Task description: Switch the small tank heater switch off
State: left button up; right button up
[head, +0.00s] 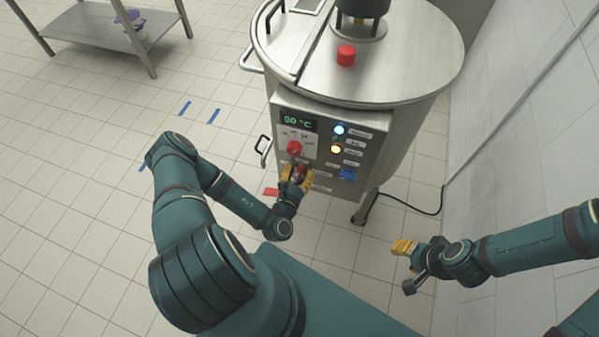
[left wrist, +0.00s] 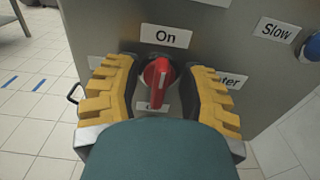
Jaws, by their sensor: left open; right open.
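The small tank's control panel (head: 319,125) is on the front of a round steel tank. A red rotary switch (left wrist: 158,74) shows in the left wrist view, with an "On" label (left wrist: 166,37) above it and a partly hidden label below. My left gripper (head: 297,176) is open at the panel, with one yellow finger on each side of this switch. Contact with it cannot be told. A label ending in "ter" (left wrist: 233,80) is partly covered by the right-hand finger. My right gripper (head: 404,248) is open and empty, away from the panel.
Above the switch are another red knob (head: 294,147) and a green display (head: 297,122). Lit buttons (head: 338,130) and a blue switch (head: 347,174) are at the right. A wall (head: 520,120) bounds the right side.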

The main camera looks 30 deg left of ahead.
pick_arm(q)
jog(key=shift+c, duration=0.4)
grip_shut()
jog(key=shift+n, duration=0.3)
jog(key=n+p, duration=0.1)
jog(key=n, duration=0.1)
jog(key=shift+a+r+n+p, duration=0.1)
jog(key=shift+n+p, duration=0.2)
jog(key=shift+p, duration=0.1)
jog(key=n+p, duration=0.1)
jog(key=n, duration=0.2)
jog(key=shift+a+n, duration=0.1)
jog(key=shift+n, duration=0.2)
jog(key=n, duration=0.5)
jog(key=shift+f+p, duration=0.2)
jog(key=shift+p, duration=0.1)
jog(key=n, duration=0.6)
jog(key=shift+f, duration=0.1)
